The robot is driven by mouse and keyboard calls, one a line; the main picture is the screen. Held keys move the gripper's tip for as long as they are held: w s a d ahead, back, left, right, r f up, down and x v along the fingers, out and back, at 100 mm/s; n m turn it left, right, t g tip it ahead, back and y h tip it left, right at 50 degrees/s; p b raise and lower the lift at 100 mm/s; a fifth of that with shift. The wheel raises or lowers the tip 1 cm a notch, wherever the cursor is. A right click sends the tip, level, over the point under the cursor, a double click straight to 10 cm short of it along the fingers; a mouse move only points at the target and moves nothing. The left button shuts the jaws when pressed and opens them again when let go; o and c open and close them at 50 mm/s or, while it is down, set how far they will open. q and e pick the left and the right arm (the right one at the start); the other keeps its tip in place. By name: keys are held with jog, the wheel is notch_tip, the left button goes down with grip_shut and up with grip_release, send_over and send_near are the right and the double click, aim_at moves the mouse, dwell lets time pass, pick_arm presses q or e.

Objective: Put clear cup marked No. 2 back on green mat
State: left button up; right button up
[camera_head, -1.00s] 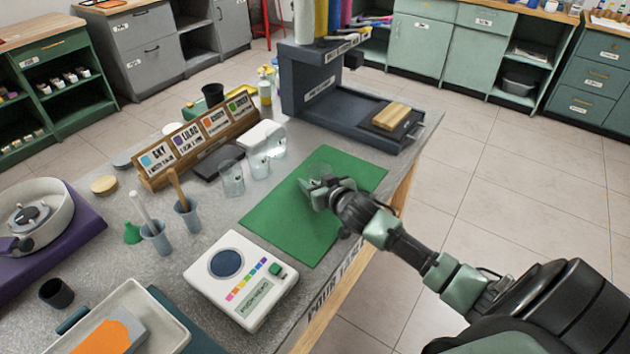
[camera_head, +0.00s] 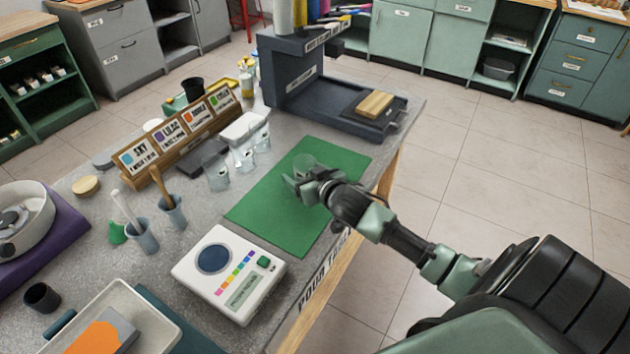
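A clear cup (camera_head: 305,162) is on the green mat (camera_head: 275,212), in its upper middle part. Its marking is too small to read, and my gripper hides part of its lower side. My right gripper (camera_head: 299,184) is just on the near side of the cup, low over the mat. Its fingers look spread, with no cup clearly between them. Other clear cups stand left of the mat: one (camera_head: 217,177), one (camera_head: 244,157) and one (camera_head: 261,139). My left gripper is out of view.
A white scale (camera_head: 230,270) sits near the mat's front edge. A wooden sign rack (camera_head: 150,172) and stirrer holders (camera_head: 145,238) are to the left. A dark press stand (camera_head: 310,85) is behind the mat. The table's right edge lies close to the mat.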

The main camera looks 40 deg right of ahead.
jog(key=v, duration=0.9)
jog(key=shift+s+r, duration=0.15)
jog(key=shift+s, duration=0.05)
